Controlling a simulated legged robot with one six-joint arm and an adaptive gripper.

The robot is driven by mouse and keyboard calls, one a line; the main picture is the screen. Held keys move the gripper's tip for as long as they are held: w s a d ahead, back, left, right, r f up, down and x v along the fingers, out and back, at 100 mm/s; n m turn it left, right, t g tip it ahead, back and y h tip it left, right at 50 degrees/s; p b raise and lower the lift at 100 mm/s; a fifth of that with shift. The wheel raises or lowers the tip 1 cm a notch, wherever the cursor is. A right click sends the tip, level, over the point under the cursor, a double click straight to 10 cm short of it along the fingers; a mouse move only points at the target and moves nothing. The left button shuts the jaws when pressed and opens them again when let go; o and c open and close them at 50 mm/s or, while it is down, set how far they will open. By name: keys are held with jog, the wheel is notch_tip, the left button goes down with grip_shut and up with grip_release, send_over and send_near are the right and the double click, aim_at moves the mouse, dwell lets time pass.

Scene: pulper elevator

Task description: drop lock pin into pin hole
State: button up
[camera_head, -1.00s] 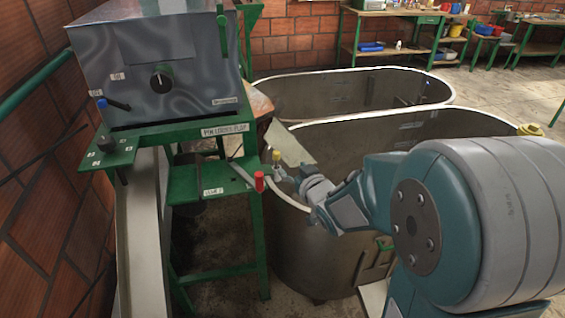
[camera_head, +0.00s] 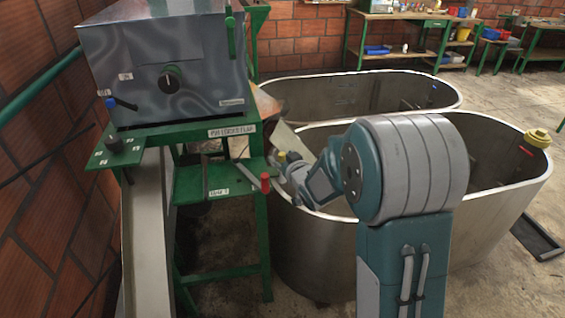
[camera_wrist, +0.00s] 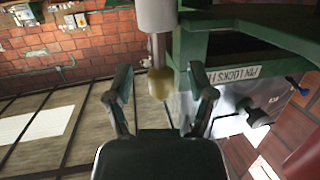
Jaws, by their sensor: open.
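A yellow-ended pin, apparently the lock pin (camera_wrist: 160,83), shows in the wrist view, with a metal shaft leading to a pale cylinder. In the head view its yellow end (camera_head: 281,156) shows beside the green stand, right of the red-handled lever. My gripper (camera_wrist: 162,92) is open, its fingers on either side of the yellow end in the picture, with gaps on both sides; I cannot tell its depth between them. In the head view my gripper (camera_head: 285,168) is small and close to the yellow end. I cannot make out the pin hole.
The grey machine box (camera_head: 165,70) stands on a green frame with a "pin locks flap" label (camera_head: 231,131). A red-handled lever (camera_head: 265,182) is close to my gripper. Two oval tanks (camera_head: 440,205) fill the right. A pale chute (camera_head: 150,235) runs down at left.

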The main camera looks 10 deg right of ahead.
jog(key=shift+a, duration=0.15)
grip_shut()
